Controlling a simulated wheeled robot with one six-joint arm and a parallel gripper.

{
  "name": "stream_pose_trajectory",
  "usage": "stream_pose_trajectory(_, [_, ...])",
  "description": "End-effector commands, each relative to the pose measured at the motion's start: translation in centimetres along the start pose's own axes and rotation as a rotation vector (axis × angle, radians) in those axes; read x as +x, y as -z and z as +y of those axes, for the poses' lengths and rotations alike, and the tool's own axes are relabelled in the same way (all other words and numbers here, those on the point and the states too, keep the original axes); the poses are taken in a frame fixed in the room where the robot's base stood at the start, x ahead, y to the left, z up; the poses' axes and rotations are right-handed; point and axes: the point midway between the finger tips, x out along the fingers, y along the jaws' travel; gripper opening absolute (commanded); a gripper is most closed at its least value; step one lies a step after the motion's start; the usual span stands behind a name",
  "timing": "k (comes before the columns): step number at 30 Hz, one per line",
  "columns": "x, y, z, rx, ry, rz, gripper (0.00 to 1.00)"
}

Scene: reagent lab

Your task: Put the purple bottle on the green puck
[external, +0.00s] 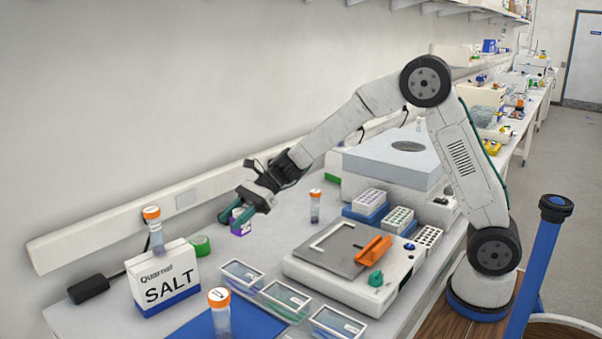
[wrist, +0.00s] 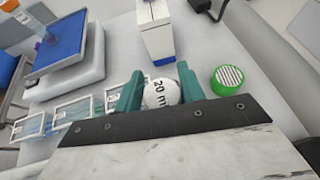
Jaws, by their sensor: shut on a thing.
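My gripper (external: 241,213) is shut on the purple bottle (external: 240,228) and holds it above the bench. The green puck (external: 200,246) lies on the bench, left of and apart from the bottle, behind the salt box. In the wrist view the puck (wrist: 229,77) is just right of the right finger, with a striped white top. I see nothing on it.
Another orange-capped tube (external: 315,206) stands right of my gripper. Clear-lidded boxes (external: 285,298) and a white device with an orange part (external: 372,250) fill the front.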

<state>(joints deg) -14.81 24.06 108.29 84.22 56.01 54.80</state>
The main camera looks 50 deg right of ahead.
Motion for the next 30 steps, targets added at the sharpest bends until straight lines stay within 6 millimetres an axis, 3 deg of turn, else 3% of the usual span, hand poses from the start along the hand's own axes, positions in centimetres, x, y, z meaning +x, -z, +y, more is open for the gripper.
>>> stream_pose_trajectory(9, [4.2,-0.9,-7.5,-0.002,-0.001,0.000,0.17])
stream_pose_trajectory(15, [5.8,-1.4,-10.7,-0.001,-0.001,0.000,0.17])
stream_pose_trajectory(22, [6.6,-1.6,-12.1,0.000,-0.001,0.000,0.17])
stream_pose_trajectory(30, [8.0,1.6,-12.0,0.000,-0.001,0.000,0.17])
